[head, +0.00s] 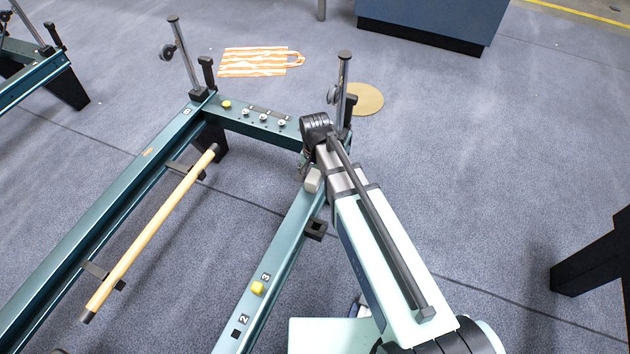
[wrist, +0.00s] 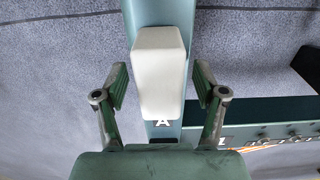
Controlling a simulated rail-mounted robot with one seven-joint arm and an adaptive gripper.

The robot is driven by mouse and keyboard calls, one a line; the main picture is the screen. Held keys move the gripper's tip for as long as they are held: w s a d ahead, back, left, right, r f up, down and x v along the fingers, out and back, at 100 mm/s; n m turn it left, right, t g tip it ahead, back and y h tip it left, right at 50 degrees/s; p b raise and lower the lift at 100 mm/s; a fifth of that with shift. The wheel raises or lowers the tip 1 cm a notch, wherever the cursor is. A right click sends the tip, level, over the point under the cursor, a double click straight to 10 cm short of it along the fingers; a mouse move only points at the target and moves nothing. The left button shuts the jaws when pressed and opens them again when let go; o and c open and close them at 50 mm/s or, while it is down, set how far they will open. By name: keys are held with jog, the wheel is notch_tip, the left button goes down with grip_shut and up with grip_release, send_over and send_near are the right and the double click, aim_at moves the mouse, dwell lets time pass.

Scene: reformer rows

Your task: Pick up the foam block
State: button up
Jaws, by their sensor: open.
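A pale off-white block, which looks like the foam block (head: 313,181), sits on the teal rail (head: 283,240) near the frame's corner. In the wrist view the block (wrist: 159,72) is large and central, with a letter A on the rail just below it. My gripper (wrist: 160,88) is open, with one finger to the left of the block and one to the right. Gaps show on both sides, and I see no contact. In the head view my gripper (head: 306,160) is by the block, mostly hidden behind my arm.
A wooden bar (head: 150,232) lies along the frame's left side. A yellow piece (head: 258,288) sits lower on the same rail. Upright posts (head: 343,85) stand at the far corners. A striped bag (head: 255,62) and a tan disc (head: 366,99) lie on the floor beyond.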

jog(key=shift+f, duration=0.35)
jog(key=c, duration=1)
jog(key=shift+o, duration=0.2)
jog(key=shift+r, duration=0.2)
